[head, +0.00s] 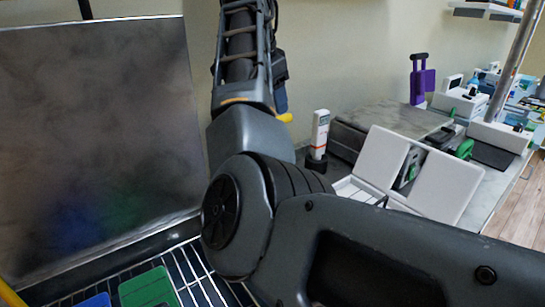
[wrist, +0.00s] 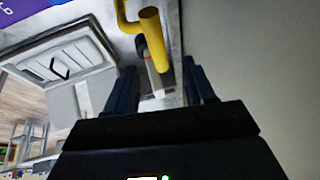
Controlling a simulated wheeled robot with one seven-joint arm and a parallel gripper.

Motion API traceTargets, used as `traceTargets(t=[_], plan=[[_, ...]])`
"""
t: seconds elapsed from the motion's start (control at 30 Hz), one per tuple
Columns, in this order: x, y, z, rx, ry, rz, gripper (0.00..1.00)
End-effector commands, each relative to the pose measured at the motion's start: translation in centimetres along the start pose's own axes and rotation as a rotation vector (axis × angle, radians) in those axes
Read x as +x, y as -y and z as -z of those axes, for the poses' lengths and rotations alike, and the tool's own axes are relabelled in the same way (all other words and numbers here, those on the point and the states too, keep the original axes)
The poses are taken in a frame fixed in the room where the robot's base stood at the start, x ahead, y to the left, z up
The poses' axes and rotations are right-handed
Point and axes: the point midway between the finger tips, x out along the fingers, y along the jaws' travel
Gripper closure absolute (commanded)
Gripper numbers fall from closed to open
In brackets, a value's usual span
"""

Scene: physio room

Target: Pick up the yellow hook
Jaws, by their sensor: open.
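The yellow hook (wrist: 152,38) shows at the top of the wrist view as a thick bent rod, with its rounded end pointing up and left. It lies just beyond and between the fingertips of my gripper (wrist: 160,75). The gripper's two dark fingers are apart, and I see no contact with the hook. In the head view a small yellow tip (head: 285,117) shows beside my arm; the rest there is hidden behind the arm. The gripper cannot be made out clearly in the head view.
A white device with an orange band (head: 320,133) stands upright in a dark holder. White panels (head: 440,182) and a purple object (head: 421,80) are on the counter at right. A wire rack holds a green block (head: 148,289). A grey panel (head: 95,130) stands at left.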

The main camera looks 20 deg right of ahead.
Motion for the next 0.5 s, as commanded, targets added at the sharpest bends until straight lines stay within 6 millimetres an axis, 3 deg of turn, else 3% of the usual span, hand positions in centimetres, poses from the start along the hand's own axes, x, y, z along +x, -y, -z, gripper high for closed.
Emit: traceTargets(t=[0.5], plan=[[6.2, -0.3, 0.1, 0.000, -0.001, -0.002, 0.46]])
